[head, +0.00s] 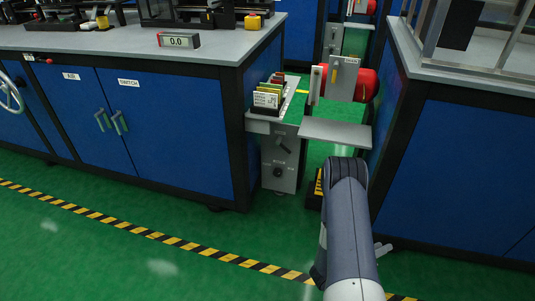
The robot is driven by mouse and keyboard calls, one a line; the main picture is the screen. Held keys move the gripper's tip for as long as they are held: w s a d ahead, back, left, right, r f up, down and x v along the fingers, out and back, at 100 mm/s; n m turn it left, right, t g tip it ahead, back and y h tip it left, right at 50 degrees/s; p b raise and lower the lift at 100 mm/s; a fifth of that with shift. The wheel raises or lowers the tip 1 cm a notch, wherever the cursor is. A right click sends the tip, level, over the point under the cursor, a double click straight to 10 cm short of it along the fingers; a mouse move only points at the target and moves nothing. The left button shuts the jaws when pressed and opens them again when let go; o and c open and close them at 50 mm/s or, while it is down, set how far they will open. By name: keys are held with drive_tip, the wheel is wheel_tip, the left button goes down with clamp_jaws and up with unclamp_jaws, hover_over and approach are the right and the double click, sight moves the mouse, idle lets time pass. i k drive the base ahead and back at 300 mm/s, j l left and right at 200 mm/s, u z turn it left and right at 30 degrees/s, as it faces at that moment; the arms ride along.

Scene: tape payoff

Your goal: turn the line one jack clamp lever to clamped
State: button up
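A grey control panel (280,160) stands upright in the gap between two blue cabinets. It carries a small dark lever (284,146), which looks tilted, and a round dark knob (277,172) lower down. I cannot read any marks there, so I cannot tell which is the jack clamp lever or its setting. A red reel (366,86) sits on the payoff stand behind a grey plate. My arm rises from the bottom edge in front of the gap. A small grey part that may be my gripper (382,249) pokes out at its right, mostly hidden, apart from the panel.
A rack of cards (267,98) sits on a ledge above the panel. A flat grey shelf (335,132) juts out at its right. Blue cabinets (170,130) with a grey worktop flank the gap. The green floor (120,225) in front is clear, with a yellow-black stripe.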

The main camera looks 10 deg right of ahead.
sight(279, 142)
drive_tip(key=u, duration=0.4)
drive_tip(key=i+l+u, duration=0.1)
drive_tip(key=u, duration=0.3)
drive_tip(key=l+u, duration=0.1)
drive_tip(key=u, duration=0.35)
drive_tip(key=i+l+u, duration=0.1)
drive_tip(key=u, duration=0.3)
drive_tip(key=i+l, duration=0.1)
drive_tip(key=l, duration=0.4)
drive_tip(key=i+l, duration=0.1)
drive_tip(key=l, duration=0.4)
drive_tip(key=i+l, duration=0.1)
drive_tip(key=l, duration=0.45)
drive_tip(key=u, duration=0.05)
